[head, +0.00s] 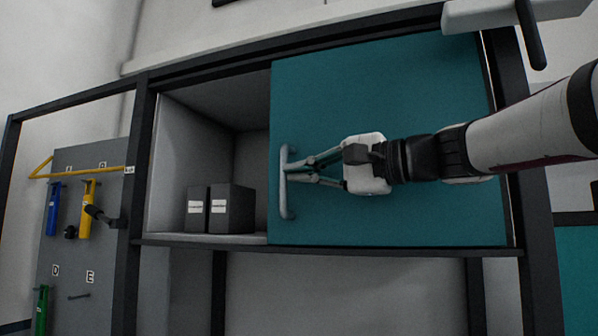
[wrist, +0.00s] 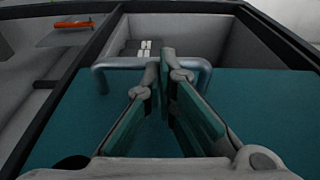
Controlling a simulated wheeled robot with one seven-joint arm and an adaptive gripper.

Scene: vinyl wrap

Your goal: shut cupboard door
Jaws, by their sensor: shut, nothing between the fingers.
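The teal cupboard door (head: 390,90) covers the right part of the cupboard opening, and the left part stands open. A grey bar handle (head: 284,205) is upright near the door's left edge. My gripper (head: 290,172) reaches in from the right, with its fingertips at the handle's middle. In the wrist view my gripper (wrist: 166,66) has its fingertips close together at the handle (wrist: 112,65), in front of the open compartment. The fingers are shut with nothing held between them. Whether the tips touch the handle I cannot tell.
Two dark boxes with white labels (head: 231,208) stand inside the open part of the cupboard (head: 180,150). A dark frame post (head: 139,170) borders the opening on the left. A grey tool panel (head: 80,250) with coloured tools is farther left.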

